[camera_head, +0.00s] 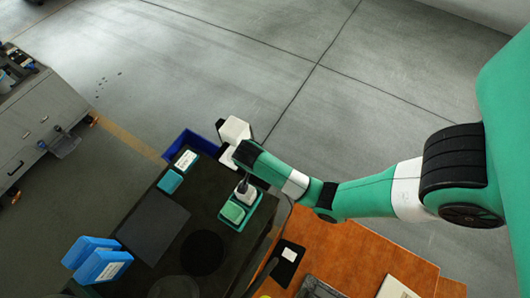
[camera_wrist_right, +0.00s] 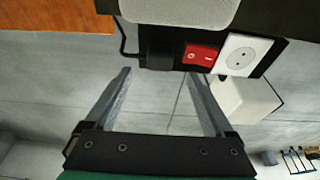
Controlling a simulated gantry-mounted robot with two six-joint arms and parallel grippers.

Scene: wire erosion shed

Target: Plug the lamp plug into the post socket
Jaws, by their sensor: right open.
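The white socket face (camera_wrist_right: 242,55) with two round holes shows in the right wrist view. It sits on a black housing, beside a red rocker switch (camera_wrist_right: 200,54). Left of the switch is a black round part (camera_wrist_right: 160,48) with a black cable beside it; I cannot tell whether it is the lamp plug. My right gripper (camera_wrist_right: 162,78) is open, with nothing between its fingers, in front of this housing. In the head view my right arm's dark end (camera_head: 245,153) is above the table's far right edge, its fingertips not clear. My left gripper is not in view.
The dark table (camera_head: 150,225) bears a teal tray (camera_head: 229,226) with a pale block and a green block, and blue holders (camera_head: 102,265) at front left. A blue bin (camera_head: 192,143) and a white box (camera_head: 235,129) are beyond its far edge.

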